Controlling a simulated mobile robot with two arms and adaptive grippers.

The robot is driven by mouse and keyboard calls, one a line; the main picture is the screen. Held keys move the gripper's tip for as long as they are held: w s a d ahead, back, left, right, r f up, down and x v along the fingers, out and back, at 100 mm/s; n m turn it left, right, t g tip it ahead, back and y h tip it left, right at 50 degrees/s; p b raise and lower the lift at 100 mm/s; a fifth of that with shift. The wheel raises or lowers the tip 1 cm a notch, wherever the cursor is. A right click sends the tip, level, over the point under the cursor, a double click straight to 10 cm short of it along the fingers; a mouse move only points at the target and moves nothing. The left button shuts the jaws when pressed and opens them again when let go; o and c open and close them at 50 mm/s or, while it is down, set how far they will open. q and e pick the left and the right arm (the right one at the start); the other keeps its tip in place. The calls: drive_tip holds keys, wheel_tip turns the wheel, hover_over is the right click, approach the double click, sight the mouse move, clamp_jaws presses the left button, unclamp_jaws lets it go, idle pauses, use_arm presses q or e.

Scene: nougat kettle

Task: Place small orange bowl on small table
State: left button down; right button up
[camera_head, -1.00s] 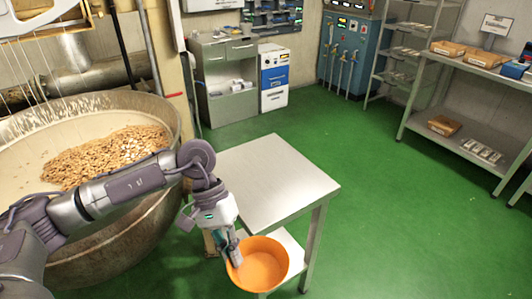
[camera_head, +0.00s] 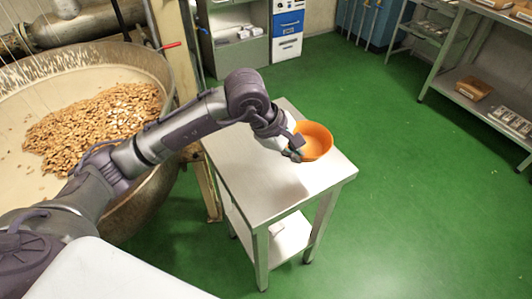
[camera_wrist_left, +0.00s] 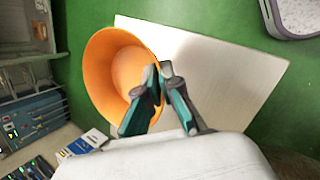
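The small orange bowl (camera_head: 318,141) is at the far right edge of the small table's metal top (camera_head: 245,170) in the head view. I cannot tell whether it touches the top. In the left wrist view, the bowl (camera_wrist_left: 100,70) overlaps one edge of the pale tabletop (camera_wrist_left: 215,75), with part of it beyond that edge. My left gripper (camera_head: 294,152) is at the bowl's near-left rim. Its fingers (camera_wrist_left: 160,72) are closed together on the rim, one on the inner side and one outside. My right gripper is not in view.
A large kettle (camera_head: 150,190) of nuts stands left of the table. Grey shelving (camera_head: 445,75) is at the right, with a box (camera_head: 474,88) on it. Cabinets (camera_head: 237,48) stand at the back. The green floor (camera_head: 420,210) right of the table is clear.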

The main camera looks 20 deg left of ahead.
use_arm(q)
drive_tip(key=a+f, duration=0.2)
drive_tip(key=a, duration=0.1)
drive_tip(key=w+a+f+p, duration=0.1)
drive_tip(key=a+f, duration=0.1)
drive_tip(key=a, duration=0.1)
drive_tip(key=w+a+f+p, duration=0.1)
drive_tip(key=a+f, duration=0.1)
drive_tip(key=a, duration=0.2)
drive_tip(key=shift+a, duration=0.1)
drive_tip(key=shift+a+f, duration=0.15)
drive_tip(key=shift+a, duration=0.05)
drive_tip(key=shift+f, duration=0.15)
wheel_tip(320, 180, down, 3)
drive_tip(key=shift+f+p, duration=0.1)
drive_tip(key=shift+p, duration=0.45)
drive_tip(key=shift+f, duration=0.3)
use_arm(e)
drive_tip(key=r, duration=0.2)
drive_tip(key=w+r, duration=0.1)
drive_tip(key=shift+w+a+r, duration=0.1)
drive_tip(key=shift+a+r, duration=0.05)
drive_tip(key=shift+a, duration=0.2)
